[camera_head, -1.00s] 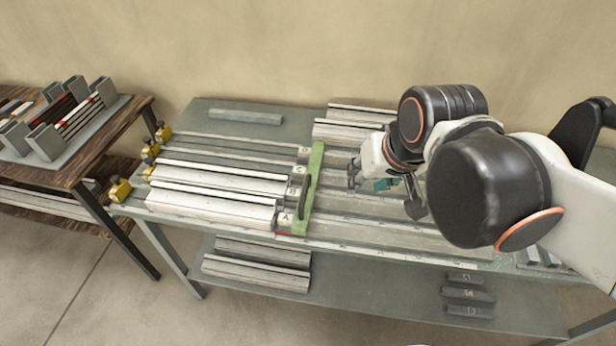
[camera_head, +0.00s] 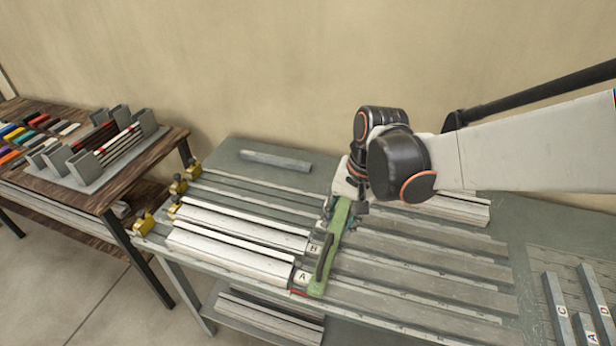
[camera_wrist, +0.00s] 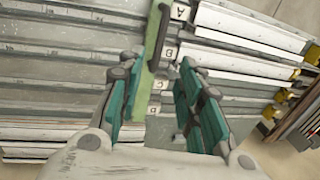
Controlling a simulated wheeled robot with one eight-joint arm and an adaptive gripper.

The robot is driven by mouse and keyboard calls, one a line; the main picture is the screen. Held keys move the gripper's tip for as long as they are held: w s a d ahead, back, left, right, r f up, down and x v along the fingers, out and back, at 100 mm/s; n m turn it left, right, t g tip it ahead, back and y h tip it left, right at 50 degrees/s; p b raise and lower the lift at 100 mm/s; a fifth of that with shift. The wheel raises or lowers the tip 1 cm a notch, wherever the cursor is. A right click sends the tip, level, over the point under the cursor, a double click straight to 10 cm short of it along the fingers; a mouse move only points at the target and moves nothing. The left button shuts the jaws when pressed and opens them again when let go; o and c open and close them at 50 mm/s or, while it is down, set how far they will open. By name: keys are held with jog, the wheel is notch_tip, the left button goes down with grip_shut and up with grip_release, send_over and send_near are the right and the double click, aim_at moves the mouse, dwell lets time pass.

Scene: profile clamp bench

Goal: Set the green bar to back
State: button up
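The green bar (camera_head: 336,246), with a dark handle, lies across the grooved bench from front to back, beside the right ends of the pale profiles. My gripper (camera_head: 338,205) is at the bar's back end and partly hides it. In the wrist view the green bar (camera_wrist: 152,50) runs up from between the teal-padded fingers of my gripper (camera_wrist: 158,66). The fingers are spread, with gaps on both sides of the bar. Contact with the bar cannot be told.
Pale profiles (camera_head: 230,255) lie in grooves left of the bar, with yellow clamps (camera_head: 144,223) at their left ends. A loose grey bar (camera_head: 275,160) lies at the back. Labelled blocks (camera_head: 557,305) lie at the right.

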aim_at(326, 251)
jog(key=f+b, duration=0.1)
jog(key=f, duration=0.3)
jog(key=a+f+b, duration=0.1)
jog(key=f, duration=0.3)
jog(key=w+a+f+b, duration=0.1)
jog(key=f+b, duration=0.1)
jog(key=f, duration=0.2)
jog(key=shift+a+f, duration=0.15)
jog(key=shift+f, duration=0.2)
jog(key=shift+c, duration=0.5)
grip_shut()
